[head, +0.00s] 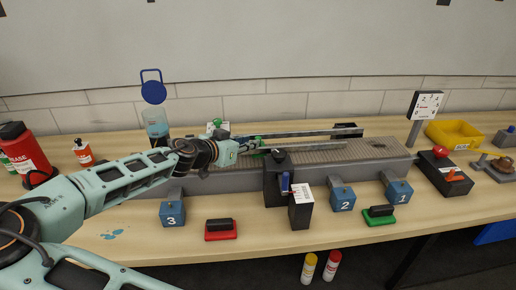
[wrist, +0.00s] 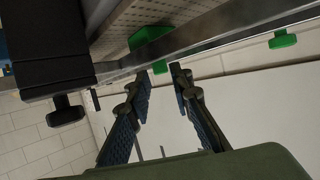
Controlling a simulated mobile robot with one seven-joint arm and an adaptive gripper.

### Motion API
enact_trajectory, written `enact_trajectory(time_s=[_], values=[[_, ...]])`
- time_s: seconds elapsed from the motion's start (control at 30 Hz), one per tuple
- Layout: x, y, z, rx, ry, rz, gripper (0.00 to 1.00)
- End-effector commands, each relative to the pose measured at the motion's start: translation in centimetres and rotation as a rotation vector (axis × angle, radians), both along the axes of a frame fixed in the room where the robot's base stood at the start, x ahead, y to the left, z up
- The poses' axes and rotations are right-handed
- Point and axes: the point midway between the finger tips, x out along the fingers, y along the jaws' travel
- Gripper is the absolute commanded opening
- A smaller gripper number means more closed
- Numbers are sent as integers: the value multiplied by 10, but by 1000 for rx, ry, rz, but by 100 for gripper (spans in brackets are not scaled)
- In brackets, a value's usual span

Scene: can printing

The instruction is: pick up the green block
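A bright green block (wrist: 150,42) sits at the edge of the perforated conveyor bed, against the metal rail, in the wrist view. The rail partly hides it, and a small green piece (wrist: 160,67) shows just below the rail. My gripper (wrist: 162,77) is open, its two fingers apart and pointing toward the block. Nothing is visible between the fingers, and the block lies just beyond the tips. In the head view, a small patch of green (head: 258,142) shows beside the end of my arm at the conveyor; the gripper's fingers are not clear there.
The conveyor (head: 318,155) has long metal guide rails. A black device (head: 277,178) stands at its front; its dark body also seems close in the wrist view (wrist: 50,55). Blue numbered blocks (head: 343,199), a red-based stamp (head: 221,230) and a green-based stamp (head: 379,215) are in front.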

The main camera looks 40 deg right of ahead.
Motion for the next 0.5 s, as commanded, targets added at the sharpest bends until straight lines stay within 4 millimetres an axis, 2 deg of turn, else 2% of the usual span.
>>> enact_trajectory(time_s=[0.23, 0.5], values=[[8, -30, -8, 0, 1, -2, 20], [11, -39, -14, 0, 2, 0, 20]])
